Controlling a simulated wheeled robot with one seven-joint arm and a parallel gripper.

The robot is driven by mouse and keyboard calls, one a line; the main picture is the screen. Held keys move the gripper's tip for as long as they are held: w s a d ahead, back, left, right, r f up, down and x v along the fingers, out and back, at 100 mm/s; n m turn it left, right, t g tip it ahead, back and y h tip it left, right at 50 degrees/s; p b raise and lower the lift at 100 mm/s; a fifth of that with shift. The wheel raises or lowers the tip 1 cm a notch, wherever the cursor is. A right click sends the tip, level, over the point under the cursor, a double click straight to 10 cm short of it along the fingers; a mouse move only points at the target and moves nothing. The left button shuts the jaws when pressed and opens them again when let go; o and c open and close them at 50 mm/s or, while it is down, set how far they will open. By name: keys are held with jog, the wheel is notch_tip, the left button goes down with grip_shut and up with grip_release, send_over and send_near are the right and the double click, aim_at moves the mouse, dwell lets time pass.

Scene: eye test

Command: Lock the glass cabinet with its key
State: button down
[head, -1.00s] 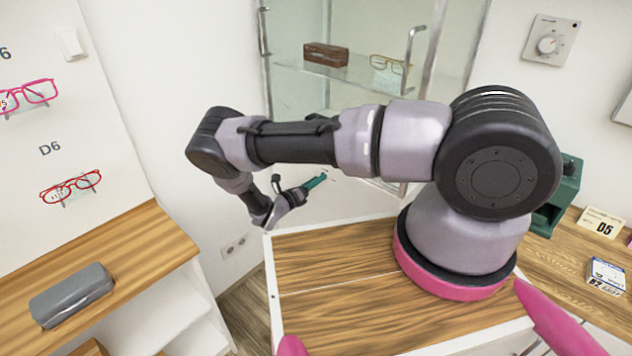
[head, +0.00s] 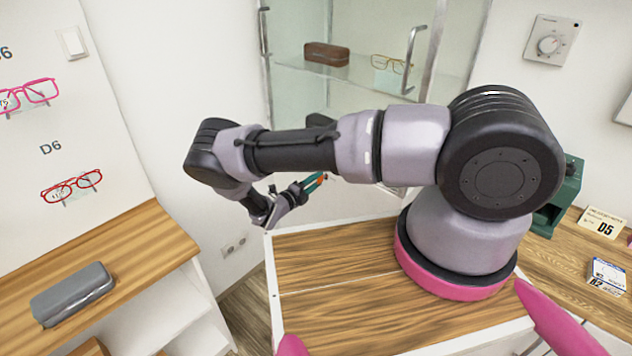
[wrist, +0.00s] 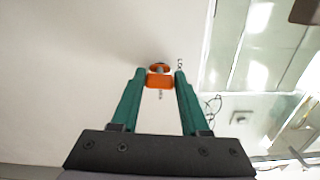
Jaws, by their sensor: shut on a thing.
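My gripper (wrist: 159,78) has green fingers shut on the orange key (wrist: 160,83) in the wrist view. An orange block sits between the fingertips, with a rounder orange part just beyond it. In the head view my gripper (head: 314,183) is beneath my forearm, with a bit of orange at its tips. The glass cabinet (head: 345,75) stands behind my arm, with metal edges and a glass shelf. Its glass also shows at the right in the wrist view (wrist: 225,50). The key is apart from the cabinet in the wrist view. I cannot make out the lock; my arm hides the cabinet's lower part.
A brown case (head: 326,54) and yellow glasses (head: 388,64) are on the cabinet shelf. A grey case (head: 72,294) lies on the left wooden counter (head: 140,245). A green device (head: 560,200) stands at the right. White wall lies left of the cabinet.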

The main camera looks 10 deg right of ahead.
jog(key=shift+n, duration=0.5)
jog(key=shift+c, duration=2)
grip_release()
jog(key=shift+a, duration=0.1)
jog(key=v, duration=1)
jog(key=shift+s+a, duration=0.25)
